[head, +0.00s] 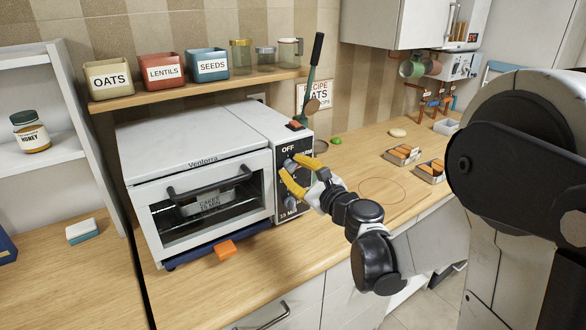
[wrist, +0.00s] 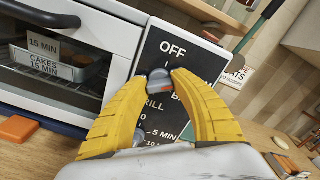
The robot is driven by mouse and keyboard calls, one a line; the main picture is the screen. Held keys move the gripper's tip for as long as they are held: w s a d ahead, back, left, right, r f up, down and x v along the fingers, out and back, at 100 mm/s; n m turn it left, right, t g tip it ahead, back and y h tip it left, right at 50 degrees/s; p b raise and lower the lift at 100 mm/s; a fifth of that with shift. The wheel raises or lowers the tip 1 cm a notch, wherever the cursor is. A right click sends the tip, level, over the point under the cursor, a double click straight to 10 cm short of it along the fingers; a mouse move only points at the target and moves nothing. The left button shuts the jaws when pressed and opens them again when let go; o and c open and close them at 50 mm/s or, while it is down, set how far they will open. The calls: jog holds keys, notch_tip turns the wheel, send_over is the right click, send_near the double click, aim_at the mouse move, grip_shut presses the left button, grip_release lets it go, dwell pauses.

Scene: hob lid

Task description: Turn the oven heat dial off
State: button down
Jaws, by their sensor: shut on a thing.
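The white toaster oven (head: 200,150) stands on the wooden counter with its glass door shut. Its black control panel (head: 289,208) is on the right of the front, with OFF printed at the top. My gripper (head: 286,172) has yellow fingers and is at the upper part of this panel. In the wrist view its fingertips (wrist: 163,78) are closed around the grey upper dial (wrist: 159,79), which has an orange-red mark at its lower right. The mark does not point at OFF. A lower dial (head: 289,202) shows below my fingers. Part of the panel lettering is hidden by my fingers.
An orange block (head: 225,249) lies on the counter before the oven. A shelf (head: 190,92) with labelled tins is above.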

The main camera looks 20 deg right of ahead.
jog(key=n, duration=0.5)
jog(key=shift+n, duration=0.3)
jog(key=n, duration=0.5)
jog(key=shift+n+b, duration=0.3)
jog(key=shift+b, duration=0.1)
jog(key=c, duration=1.1)
grip_release()
jog(key=shift+o, duration=0.2)
jog(key=shift+s, duration=0.1)
jog(key=v, duration=1.2)
